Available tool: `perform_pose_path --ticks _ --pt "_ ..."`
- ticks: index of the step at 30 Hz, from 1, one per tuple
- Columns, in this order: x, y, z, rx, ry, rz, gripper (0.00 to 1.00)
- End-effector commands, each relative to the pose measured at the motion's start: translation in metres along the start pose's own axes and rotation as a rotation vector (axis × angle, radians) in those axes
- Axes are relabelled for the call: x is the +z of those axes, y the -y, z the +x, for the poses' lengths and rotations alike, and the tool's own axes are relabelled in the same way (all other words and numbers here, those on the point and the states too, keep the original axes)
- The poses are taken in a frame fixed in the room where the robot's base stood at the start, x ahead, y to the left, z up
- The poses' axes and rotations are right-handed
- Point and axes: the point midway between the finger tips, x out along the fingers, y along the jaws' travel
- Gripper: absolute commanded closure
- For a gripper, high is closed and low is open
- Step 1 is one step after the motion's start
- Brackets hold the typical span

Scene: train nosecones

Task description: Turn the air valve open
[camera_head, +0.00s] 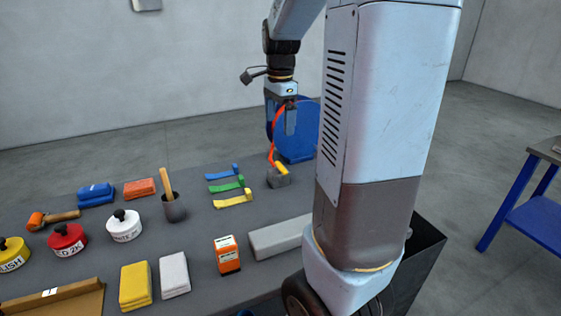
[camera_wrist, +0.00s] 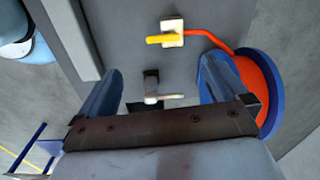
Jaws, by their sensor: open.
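The air valve is a small grey block with a yellow handle (camera_head: 281,168) on the grey table, with an orange hose running from it. In the wrist view the yellow handle (camera_wrist: 155,40) points left from the pale block (camera_wrist: 173,28). My gripper (camera_head: 290,128) is above the table by the valve, pointing down, and appears apart from it. In the wrist view my gripper (camera_wrist: 160,78) is open with nothing held between its fingers. The valve shows beyond the fingertips, near the top of the picture. The block's underside is hidden.
A blue hose reel (camera_head: 295,132) stands close behind the valve. Yellow, green and blue strips (camera_head: 233,201) lie to its left, and a long grey bar (camera_head: 280,237) lies in front. A small dark item with a pale bar (camera_wrist: 152,98) shows between my fingers, unclear.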

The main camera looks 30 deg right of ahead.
Motion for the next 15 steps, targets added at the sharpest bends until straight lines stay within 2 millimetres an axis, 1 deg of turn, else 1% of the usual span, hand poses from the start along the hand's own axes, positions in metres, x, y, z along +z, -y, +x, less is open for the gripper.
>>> perform_pose_path --ticks 1,4,8,10,15 --pt "-0.004 0.004 0.004 0.012 -0.003 0.035 0.00" --pt "-0.009 0.008 0.007 0.026 -0.007 0.085 0.00" --pt "-0.011 0.010 0.013 0.031 -0.009 0.104 0.00" --pt "-0.011 0.009 0.019 0.031 -0.008 0.104 0.00" --pt "-0.011 0.008 0.044 0.033 -0.008 0.103 0.00"
